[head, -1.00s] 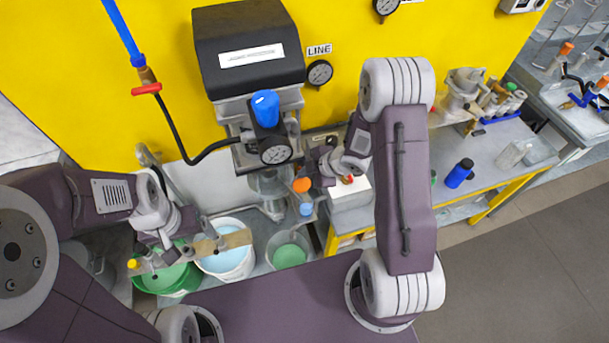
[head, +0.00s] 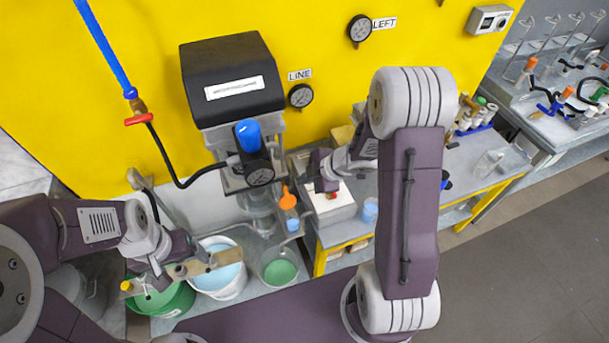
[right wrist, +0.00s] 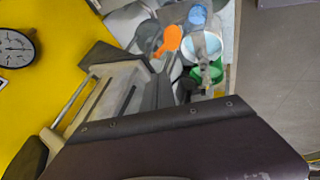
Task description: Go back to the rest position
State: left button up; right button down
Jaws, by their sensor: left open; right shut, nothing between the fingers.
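My left gripper (head: 158,278) hangs over the green tub (head: 165,300) at the lower left of the head view, beside a beige bar (head: 212,263) that lies across a white bucket of blue liquid (head: 225,282). It is open; what lies between its fingers is hard to make out. My right gripper (head: 322,177) is shut and empty, and appears above a white box with a red button (head: 330,205), right of the black-topped machine (head: 232,80). My right arm hides part of the bench behind it.
An orange piece (head: 288,198) and a clear bucket of green liquid (head: 280,270) stand near the machine. A steel bench with a yellow frame (head: 495,190) holds a blue cup (head: 370,210). A valve hose (head: 165,160) hangs left. The grey floor (head: 520,270) at right is clear.

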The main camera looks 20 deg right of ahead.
pick_arm(q)
notch_tip(320, 180, down, 10)
jog(key=s+b, duration=0.1)
jog(key=b, duration=0.9)
pick_arm(e)
jog(key=s+f+m+g+h, duration=0.2)
jog(key=s+f+m, duration=0.1)
jog(key=s+m, duration=0.5)
jog(key=s+d+f+m+g+h, duration=0.1)
jog(key=s+f+m+g+h, duration=0.1)
jog(key=s+m, duration=0.7)
jog(key=shift+s+d+f+h, duration=0.15)
jog(key=shift+f+h, duration=0.15)
jog(key=shift+f, duration=0.15)
pick_arm(q)
jog(key=shift+d, duration=0.1)
